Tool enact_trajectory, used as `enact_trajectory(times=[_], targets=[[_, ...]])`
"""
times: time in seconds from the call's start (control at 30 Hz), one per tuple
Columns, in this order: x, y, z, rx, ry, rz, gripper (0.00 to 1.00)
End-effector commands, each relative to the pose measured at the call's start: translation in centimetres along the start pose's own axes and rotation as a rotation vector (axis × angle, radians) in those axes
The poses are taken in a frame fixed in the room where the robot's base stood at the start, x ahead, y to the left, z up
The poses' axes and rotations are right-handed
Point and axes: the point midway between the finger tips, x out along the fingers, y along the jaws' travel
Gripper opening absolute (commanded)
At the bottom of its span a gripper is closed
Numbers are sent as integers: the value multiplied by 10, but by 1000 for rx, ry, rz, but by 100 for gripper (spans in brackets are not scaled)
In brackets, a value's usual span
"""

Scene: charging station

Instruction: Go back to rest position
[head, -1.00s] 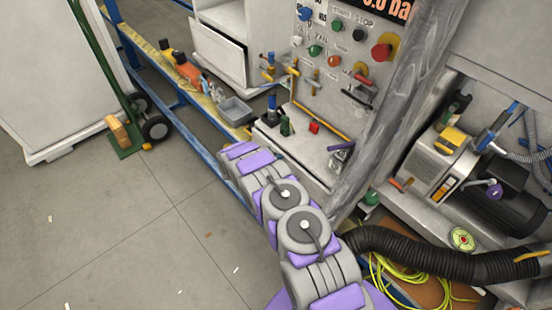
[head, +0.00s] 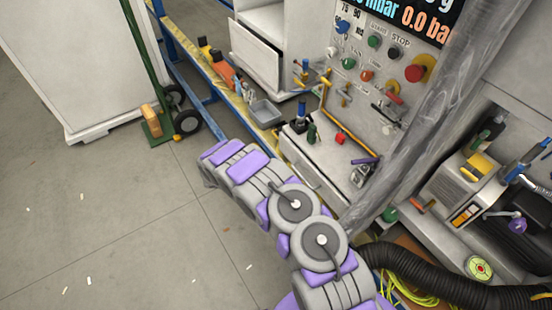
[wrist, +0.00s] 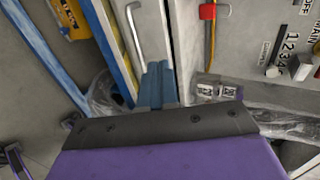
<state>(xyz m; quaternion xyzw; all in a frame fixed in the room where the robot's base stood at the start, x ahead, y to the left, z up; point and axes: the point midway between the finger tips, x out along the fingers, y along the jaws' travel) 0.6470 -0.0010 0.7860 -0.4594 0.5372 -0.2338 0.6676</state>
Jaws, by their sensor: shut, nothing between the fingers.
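My purple and grey arm reaches from the bottom of the head view up and left, beside the front of the workbench. Its far end, with my gripper, is over the floor side of the bench edge; the fingers are not clear there. In the wrist view my gripper (wrist: 157,85) shows two blue-grey fingers side by side, shut and empty. They point at a pale bench front with a metal bar handle (wrist: 137,40). The control panel (head: 392,75) stands to the right of the arm in the head view.
A blue frame rail (head: 190,85) runs along the bench's left side. A green hand truck (head: 165,120) stands at the upper left. A black hose (head: 440,285) and yellow cable (head: 395,280) lie at lower right. The floor (head: 110,220) at left is mostly clear.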

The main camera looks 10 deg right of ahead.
Motion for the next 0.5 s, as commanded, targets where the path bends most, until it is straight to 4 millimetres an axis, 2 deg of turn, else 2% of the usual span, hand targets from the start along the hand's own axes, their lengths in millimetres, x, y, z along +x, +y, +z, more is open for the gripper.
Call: enact_trajectory(times=[0.3,0.37,0.5], targets=[[-5,-2,0,10,3,-3,0],[-6,-8,-1,34,11,-4,0],[-8,-40,-11,154,50,-9,0]])
